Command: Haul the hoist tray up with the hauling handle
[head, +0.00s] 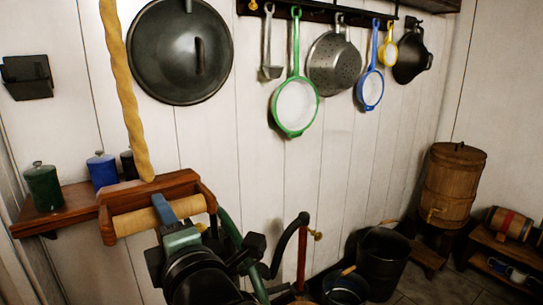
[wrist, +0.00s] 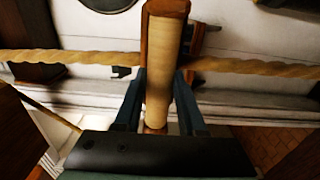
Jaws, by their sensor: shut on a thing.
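The hauling handle (head: 132,222) is a pale wooden roller in a brown wooden frame, in front of the wall at the left in the head view. A thick twisted rope (head: 126,90) runs up from its frame. My gripper (head: 165,210) is shut on the roller near its right part. In the wrist view the roller (wrist: 167,60) stands between my two fingers (wrist: 160,95), and the rope (wrist: 245,67) runs out to both sides of the handle. I cannot make out the hoist tray for certain in either view.
A wall shelf (head: 78,200) with a green canister (head: 43,187) and a blue canister (head: 102,170) is close behind the handle. A dark round lid (head: 180,55) and several pans hang above. A black bucket (head: 382,260) and a wooden barrel (head: 450,185) stand at the right.

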